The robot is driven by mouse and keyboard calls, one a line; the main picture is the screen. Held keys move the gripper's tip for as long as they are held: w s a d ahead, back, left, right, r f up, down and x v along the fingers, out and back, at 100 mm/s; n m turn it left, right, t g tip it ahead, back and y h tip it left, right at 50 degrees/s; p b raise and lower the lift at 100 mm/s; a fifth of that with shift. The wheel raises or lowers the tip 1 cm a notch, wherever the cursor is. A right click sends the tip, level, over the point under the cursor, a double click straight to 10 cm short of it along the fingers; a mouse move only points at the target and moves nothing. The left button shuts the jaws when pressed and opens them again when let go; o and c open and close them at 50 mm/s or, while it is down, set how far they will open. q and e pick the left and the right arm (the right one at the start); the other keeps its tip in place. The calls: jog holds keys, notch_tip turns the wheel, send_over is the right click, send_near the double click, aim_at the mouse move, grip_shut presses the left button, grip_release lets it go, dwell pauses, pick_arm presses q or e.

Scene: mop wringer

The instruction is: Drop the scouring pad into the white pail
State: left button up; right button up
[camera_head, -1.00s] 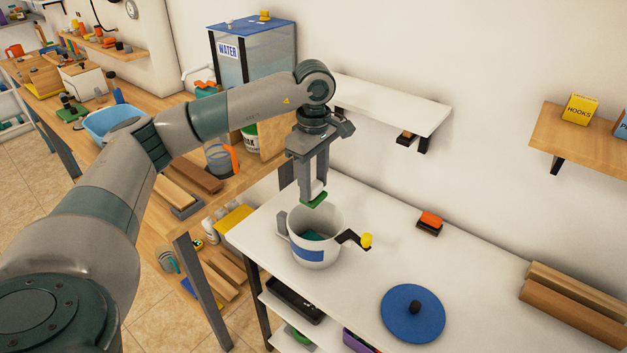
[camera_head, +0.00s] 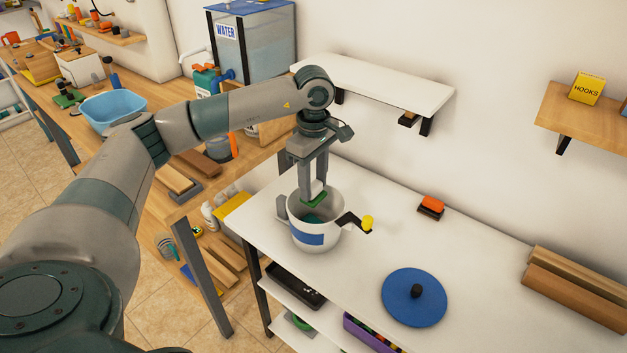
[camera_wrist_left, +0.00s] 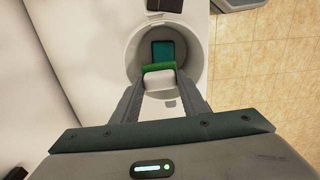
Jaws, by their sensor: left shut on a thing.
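The white pail (camera_head: 318,239) stands on the white table, with a blue patch on its side and a black crank with a yellow knob (camera_head: 367,223). My left gripper (camera_head: 313,196) points down at the pail's mouth. It is shut on the scouring pad (camera_head: 314,201), a green layer under a white one. The pad is held at the opening, near the rim's height. In the left wrist view the pad (camera_wrist_left: 158,76) shows between the fingers, over the pail's inside. A teal thing (camera_wrist_left: 162,50) lies in the pail. My right gripper is not in view.
A blue round lid (camera_head: 414,299) with a black knob lies on the table to the right of the pail. An orange and dark block (camera_head: 431,207) lies near the wall. A white wall shelf (camera_head: 375,84) is behind the arm. The table between pail and lid is clear.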

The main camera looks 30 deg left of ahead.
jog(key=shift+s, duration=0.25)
pick_arm(q)
jog(key=o, duration=1.1)
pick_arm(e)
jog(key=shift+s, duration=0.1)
pick_arm(q)
jog(key=shift+r, duration=0.1)
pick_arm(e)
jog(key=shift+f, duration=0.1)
pick_arm(q)
jog(key=shift+r, duration=0.55)
notch_tip(320, 180, up, 10)
jog(key=r+b, duration=0.1)
jog(key=b, duration=0.2)
notch_tip(320, 180, up, 4)
send_over(314, 184)
jog(key=shift+s+r, duration=0.1)
jog(key=shift+r, duration=0.45)
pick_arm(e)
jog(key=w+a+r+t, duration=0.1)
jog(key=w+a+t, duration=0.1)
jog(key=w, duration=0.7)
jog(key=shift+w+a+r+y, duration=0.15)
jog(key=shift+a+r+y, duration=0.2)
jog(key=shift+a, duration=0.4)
pick_arm(q)
jog(key=shift+s, duration=0.1)
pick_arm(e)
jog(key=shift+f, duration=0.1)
